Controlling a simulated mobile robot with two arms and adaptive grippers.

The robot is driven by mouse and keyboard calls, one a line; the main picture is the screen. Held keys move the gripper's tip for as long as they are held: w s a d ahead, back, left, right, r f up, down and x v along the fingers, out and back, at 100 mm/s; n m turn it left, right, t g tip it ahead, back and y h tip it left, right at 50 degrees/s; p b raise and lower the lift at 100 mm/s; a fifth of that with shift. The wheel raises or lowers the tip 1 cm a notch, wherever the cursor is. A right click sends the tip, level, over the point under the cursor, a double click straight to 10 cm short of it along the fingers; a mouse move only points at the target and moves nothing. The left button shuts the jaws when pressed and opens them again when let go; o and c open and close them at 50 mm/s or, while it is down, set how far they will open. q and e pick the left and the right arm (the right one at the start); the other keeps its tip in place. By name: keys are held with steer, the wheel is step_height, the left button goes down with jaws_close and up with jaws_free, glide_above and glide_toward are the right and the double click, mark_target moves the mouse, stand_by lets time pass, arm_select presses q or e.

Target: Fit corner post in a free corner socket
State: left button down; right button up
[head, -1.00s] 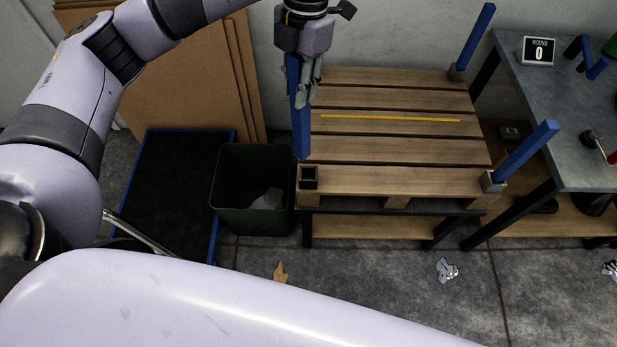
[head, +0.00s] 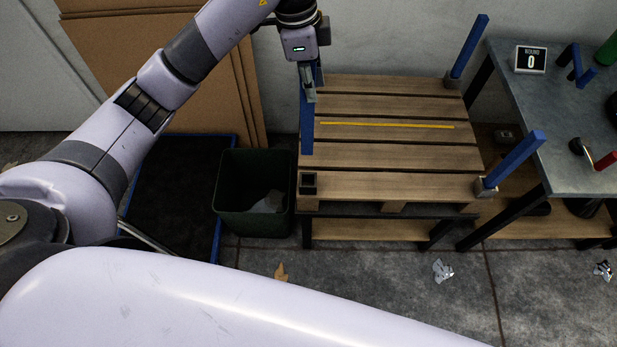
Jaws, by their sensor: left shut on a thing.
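My left gripper (head: 309,92) is shut on a blue corner post (head: 307,130) near the pallet's left edge. The post hangs roughly upright, its lower end showing behind the empty front-left corner socket (head: 309,183), apart from it in the picture. I cannot tell its height above the boards. The wooden pallet (head: 390,148) has blue posts standing in its back-right socket (head: 451,80) and front-right socket (head: 486,187). The back-left corner is hidden behind my gripper. My right gripper is out of view.
A dark green bin (head: 236,215) stands left of the pallet, beside a blue-edged black mat (head: 170,190). Cardboard sheets (head: 110,55) lean on the wall. A grey workbench (head: 560,120) with tools and a display (head: 531,59) stands at right. A yellow strip (head: 385,125) lies on the pallet.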

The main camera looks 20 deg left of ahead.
mark_target(302, 111)
arm_select(q)
step_height(302, 111, down, 8)
steer(key=shift+s+f+b, duration=0.1)
steer(key=shift+f+b, duration=0.05)
steer(key=shift+b, duration=0.4)
step_height(302, 111, down, 6)
steer(key=shift+f+p, duration=0.25)
steer(key=shift+p, duration=0.1)
steer(key=shift+f, duration=2.55)
steer(key=c, duration=1.3)
jaws_free()
steer(key=shift+f, duration=0.1)
steer(key=shift+r, duration=0.3)
steer(key=r, duration=0.4)
steer(key=a+r, duration=0.1)
steer(key=r, duration=0.2)
steer(key=r+b, duration=0.1)
steer(key=r, duration=0.3)
steer(key=shift+s+a+r, duration=0.15)
steer(key=shift+a+r, duration=0.2)
steer(key=shift+a, duration=0.05)
